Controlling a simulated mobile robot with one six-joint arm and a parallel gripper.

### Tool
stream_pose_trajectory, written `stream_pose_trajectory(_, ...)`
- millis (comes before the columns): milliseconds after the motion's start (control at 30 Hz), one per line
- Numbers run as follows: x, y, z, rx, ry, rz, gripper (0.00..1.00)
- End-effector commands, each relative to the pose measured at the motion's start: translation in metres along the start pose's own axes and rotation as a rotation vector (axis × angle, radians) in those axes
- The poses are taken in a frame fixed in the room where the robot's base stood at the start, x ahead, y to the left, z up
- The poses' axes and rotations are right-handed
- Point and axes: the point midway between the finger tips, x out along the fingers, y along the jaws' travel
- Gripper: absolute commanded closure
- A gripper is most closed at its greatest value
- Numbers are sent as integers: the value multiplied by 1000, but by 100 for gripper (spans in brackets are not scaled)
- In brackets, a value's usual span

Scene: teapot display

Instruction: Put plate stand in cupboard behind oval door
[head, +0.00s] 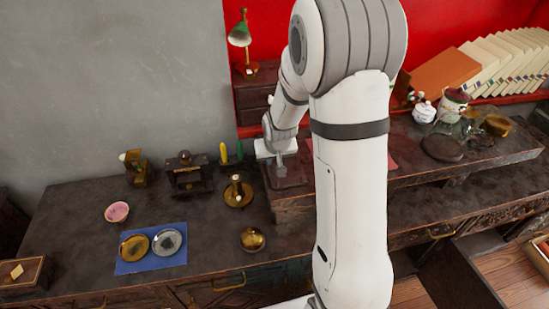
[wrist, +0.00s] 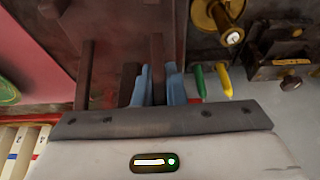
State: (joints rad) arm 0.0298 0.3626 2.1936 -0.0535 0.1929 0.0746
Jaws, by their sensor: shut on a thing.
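My gripper (head: 281,168) is low over the raised wooden top at the centre of the head view, with the arm blocking part of the scene. In the wrist view its two blue-grey fingers (wrist: 158,72) are shut on a dark brown wooden bar, which looks like part of the plate stand (wrist: 157,48). Other brown bars stand to its left. The stand's full shape, and whether it touches the surface below, I cannot tell. I cannot make out an oval door in either view.
A brass candlestick (head: 238,192), a brass bowl (head: 253,239) and a blue mat (head: 127,267) with two plates are on the left counter. A green lamp (head: 241,36) stands behind. Pots (head: 454,105) and leaning books (head: 500,62) are at right. The left counter's front is partly clear.

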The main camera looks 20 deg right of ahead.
Motion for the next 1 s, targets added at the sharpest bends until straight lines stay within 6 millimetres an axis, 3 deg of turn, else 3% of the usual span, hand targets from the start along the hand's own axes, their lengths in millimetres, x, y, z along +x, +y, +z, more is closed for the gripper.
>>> stream_pose_trajectory(167,4,0,1,0,0,0,100)
stream_pose_trajectory(200,3,0,1,1,0,0,88)
stream_pose_trajectory(467,2,1,1,1,0,0,68)
stream_pose_trajectory(800,-3,1,-1,2,1,1,68)
stream_pose_trajectory(1000,-32,1,-2,2,6,1,68)
